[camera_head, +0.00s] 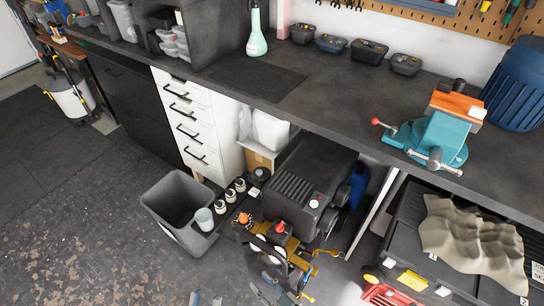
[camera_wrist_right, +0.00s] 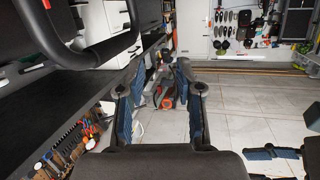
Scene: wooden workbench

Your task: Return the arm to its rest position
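My right gripper shows large in the right wrist view (camera_wrist_right: 158,105). Its two fingers with blue pads stand well apart, and nothing is held between them. A red and grey item beyond the gap is on the floor, away from the fingers. In the head view, blue-grey fingertips at the bottom edge look like my left gripper (camera_head: 206,299), with a gap between them and nothing seen in it. More blue-grey finger parts to their right look like my right gripper (camera_head: 268,289), in front of cluttered gear. Most of both arms is out of the head view.

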